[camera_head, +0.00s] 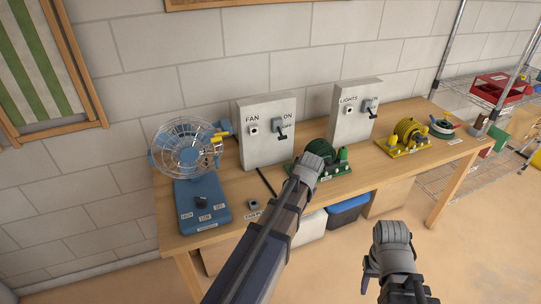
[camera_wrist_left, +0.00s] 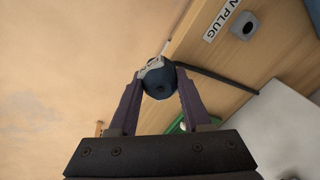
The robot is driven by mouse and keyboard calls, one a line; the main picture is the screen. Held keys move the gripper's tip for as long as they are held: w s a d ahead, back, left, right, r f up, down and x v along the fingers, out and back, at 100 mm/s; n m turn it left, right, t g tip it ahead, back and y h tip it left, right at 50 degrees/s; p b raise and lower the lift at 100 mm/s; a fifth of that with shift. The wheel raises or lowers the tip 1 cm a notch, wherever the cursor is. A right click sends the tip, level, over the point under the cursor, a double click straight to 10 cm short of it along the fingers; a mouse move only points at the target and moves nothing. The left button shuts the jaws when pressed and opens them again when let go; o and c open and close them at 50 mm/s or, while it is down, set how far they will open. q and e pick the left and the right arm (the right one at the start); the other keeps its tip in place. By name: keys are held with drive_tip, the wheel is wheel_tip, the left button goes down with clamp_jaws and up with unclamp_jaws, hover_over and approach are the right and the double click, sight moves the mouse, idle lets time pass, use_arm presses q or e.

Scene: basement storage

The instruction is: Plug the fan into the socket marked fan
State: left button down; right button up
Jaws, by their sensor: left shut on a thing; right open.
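The blue fan (camera_head: 190,150) with its wire cage stands at the left end of the table. The FAN box (camera_head: 265,152) stands against the wall, with a small socket (camera_head: 253,128) under its FAN label and an ON/OFF switch (camera_head: 281,132). My right gripper (camera_head: 398,284) is open and empty in front of the table.
A LIGHTS box (camera_head: 352,110), a green reel (camera_head: 326,152) and a yellow reel (camera_head: 403,138) stand on the table (camera_head: 225,240). A grey holder (camera_head: 253,204) labelled PLUG also shows in the left wrist view (camera_wrist_left: 243,26). A dark cable (camera_wrist_left: 215,78) runs nearby.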

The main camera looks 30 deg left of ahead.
use_arm(q)
drive_tip(key=a, duration=0.1)
drive_tip(key=a+y, duration=0.1)
drive_tip(key=a, duration=0.1)
drive_tip(key=w+a+n+t+y+b, duration=0.1)
drive_tip(key=shift+w+a+f, duration=0.1)
drive_tip(key=shift+a+f, duration=0.25)
drive_tip(key=shift+f, duration=0.05)
drive_tip(key=w+a+r+m+t+y+b, duration=0.1)
drive_tip(key=w+a+r+t+y+b, duration=0.1)
drive_tip(key=r, duration=0.5)
drive_tip(key=w+a+r+t+y+b, duration=0.3)
drive_tip(key=a+r+t+y+b, duration=0.1)
drive_tip(key=a+r+t+y, duration=0.2)
drive_tip(key=shift+w+a+r+m+t+y, duration=0.4)
drive_tip(key=shift+a+t+y, duration=0.3)
drive_tip(key=shift+a, duration=0.4)
use_arm(e)
wheel_tip(320, 180, down, 8)
drive_tip(key=shift+f, duration=0.2)
use_arm(q)
drive_tip(key=shift+s, duration=0.1)
drive_tip(key=shift+x, duration=2.9)
drive_tip(key=shift+x, duration=1.45)
